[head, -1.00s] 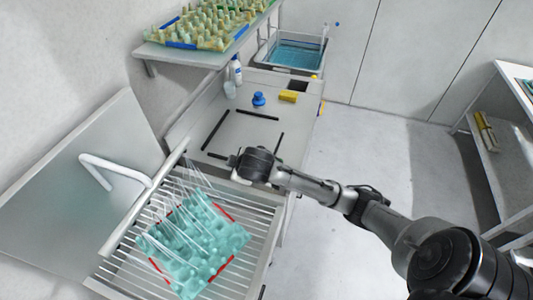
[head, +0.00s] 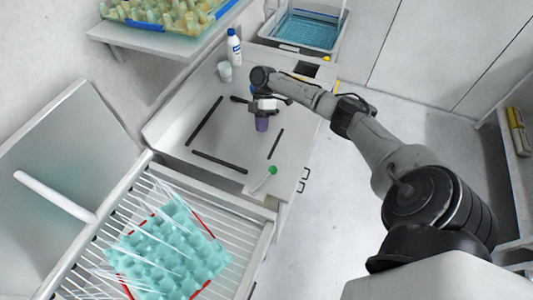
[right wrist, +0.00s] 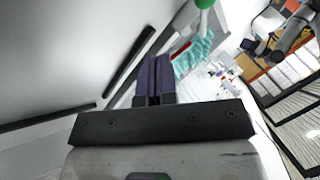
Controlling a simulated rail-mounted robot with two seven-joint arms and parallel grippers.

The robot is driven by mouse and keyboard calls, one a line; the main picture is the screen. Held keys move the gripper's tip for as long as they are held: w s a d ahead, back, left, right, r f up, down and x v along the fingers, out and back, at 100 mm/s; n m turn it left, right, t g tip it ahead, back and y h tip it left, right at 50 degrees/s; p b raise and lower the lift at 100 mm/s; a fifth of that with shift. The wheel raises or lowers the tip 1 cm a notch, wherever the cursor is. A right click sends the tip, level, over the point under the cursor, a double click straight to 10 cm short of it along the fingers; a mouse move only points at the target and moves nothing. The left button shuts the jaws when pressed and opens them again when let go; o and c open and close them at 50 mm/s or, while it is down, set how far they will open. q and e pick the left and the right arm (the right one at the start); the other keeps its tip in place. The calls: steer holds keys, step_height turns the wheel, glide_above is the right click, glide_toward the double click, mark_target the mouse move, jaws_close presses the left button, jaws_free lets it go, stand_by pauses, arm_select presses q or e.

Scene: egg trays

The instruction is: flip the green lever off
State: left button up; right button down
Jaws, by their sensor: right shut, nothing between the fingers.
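The green lever is a light stem with a round green knob (head: 272,170). In the head view it stands at the near right part of the counter, leaning up and to the right. Its knob also shows at the top edge of the right wrist view (right wrist: 205,4). My right gripper (head: 262,124) is over the counter, beyond the lever and apart from it. Its purple fingers (right wrist: 155,80) are shut with nothing between them. My left gripper is not in view.
A teal egg tray (head: 170,250) lies on the slatted rack at the near left, with white streaks over it. Black strips (head: 205,121) mark the counter. A white bottle (head: 233,46) and a cup (head: 225,71) stand behind. A basin (head: 303,30) is at the back.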

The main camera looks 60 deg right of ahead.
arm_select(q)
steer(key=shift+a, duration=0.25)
arm_select(e)
steer(key=n, duration=0.2)
steer(key=shift+s+a+n, duration=0.1)
steer(key=shift+s+n, duration=0.05)
steer(key=shift+n, duration=0.15)
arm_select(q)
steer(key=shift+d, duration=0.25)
